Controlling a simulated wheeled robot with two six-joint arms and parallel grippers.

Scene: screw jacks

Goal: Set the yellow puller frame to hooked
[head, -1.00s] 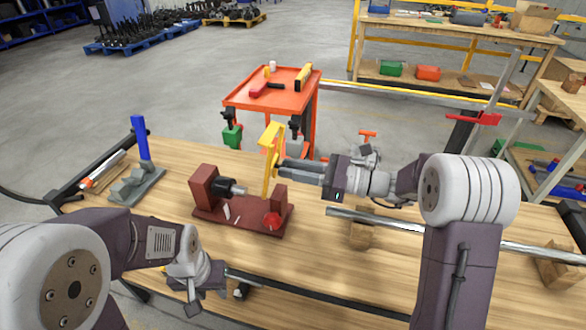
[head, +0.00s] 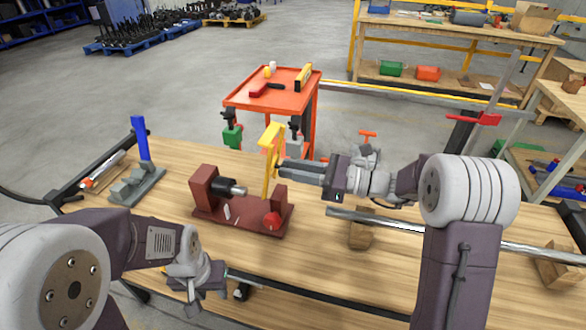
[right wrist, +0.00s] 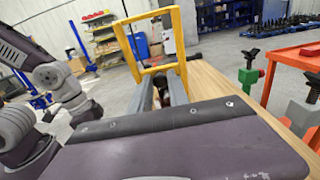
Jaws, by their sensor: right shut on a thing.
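The yellow puller frame (head: 268,165) is held upright by my right gripper (head: 284,171) above the dark red fixture. In the right wrist view the frame (right wrist: 134,48) is an open rectangle, its lower bar at the fingers (right wrist: 162,88). The fixture has a dark red base (head: 243,222), a block (head: 204,187) with a black collar and steel shaft (head: 238,190), a short post (head: 280,197) and a red knob (head: 271,220). The frame's lower end is near the gap between shaft tip and post; contact cannot be told. My left gripper (head: 240,282) is low at the table's front edge, its opening unclear.
A steel bar (head: 400,224) lies on wooden blocks (head: 361,235) at right. An orange cart (head: 240,97) stands behind. The table's left front is clear.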

